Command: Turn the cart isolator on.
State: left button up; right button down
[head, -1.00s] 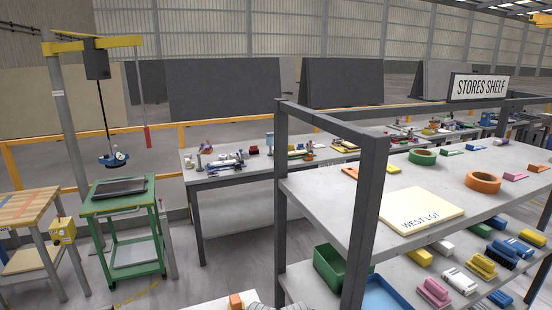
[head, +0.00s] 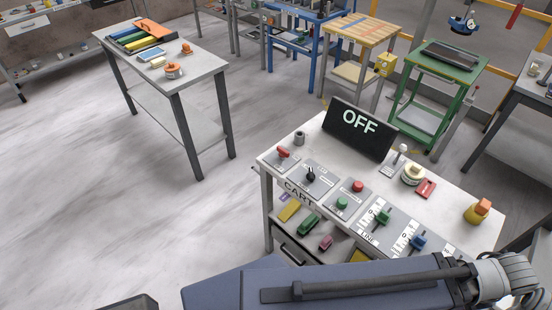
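A control table stands right of centre in the head view, with a front-edge label (head: 299,193) reading CART. Above that label is a grey plate with a black rotary knob (head: 311,174); its small print is too small to read, and I cannot tell for certain that it is the cart isolator. A black display board (head: 360,128) at the table's back reads OFF. A red-handled lever (head: 283,152) sits at the table's left corner. A red button (head: 358,186) and green button (head: 342,203) share a plate right of the knob. Neither of my grippers shows; an arm link of mine crosses the bottom.
Green (head: 383,216) and blue (head: 418,241) sliders sit by the LINE label. A white-knobbed lever (head: 402,149), tape roll (head: 413,174) and yellow-orange bottle (head: 478,211) stand further right. A grey table (head: 205,66) stands at back left. Floor (head: 120,210) left of the control table is clear.

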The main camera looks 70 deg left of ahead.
aim_at(283, 154)
jog(key=u, duration=2.25)
